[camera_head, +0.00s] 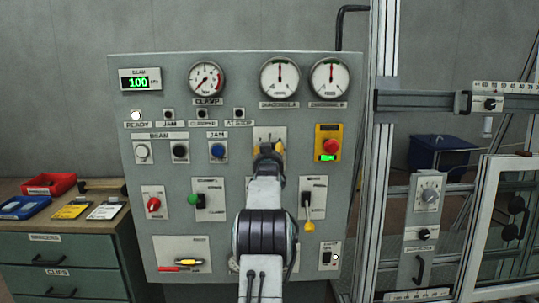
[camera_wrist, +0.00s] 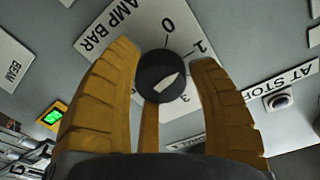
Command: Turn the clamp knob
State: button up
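The clamp knob (camera_wrist: 163,75) is round and black with a white mark on the lower right of its face. It sits on a plate marked "AMP BAR" (camera_wrist: 112,22), with the digits 0, 1 and 3 visible around it. My gripper (camera_wrist: 166,58) has its yellow fingers apart, one on each side of the knob, and a third finger shows below it. I cannot tell whether the fingers touch the knob. In the head view my gripper (camera_head: 268,150) is at the panel's middle and hides the knob; only the top of its plate (camera_head: 270,132) shows.
The grey panel (camera_head: 120,85) carries gauges (camera_head: 280,77), a red button (camera_head: 330,146) on yellow right of my gripper, a blue button (camera_head: 218,151) to its left, and a yellow-tipped lever (camera_head: 309,212) lower right. A framed rig (camera_head: 425,101) stands right, drawers (camera_head: 60,260) left.

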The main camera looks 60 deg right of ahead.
jog(key=shift+f, duration=0.15)
jog(key=c, duration=0.7)
jog(key=shift+f+n+b, duration=0.3)
jog(key=shift+b, duration=0.6)
jog(key=shift+n+b, duration=0.3)
jog(key=shift+b, duration=0.1)
jog(key=o, duration=1)
jog(key=shift+w+a, duration=0.1)
jog(key=shift+w, duration=0.05)
jog(key=shift+c, duration=0.2)
jog(key=shift+o, duration=1.2)
jog(key=shift+r, duration=0.25)
jog(key=shift+r, duration=0.1)
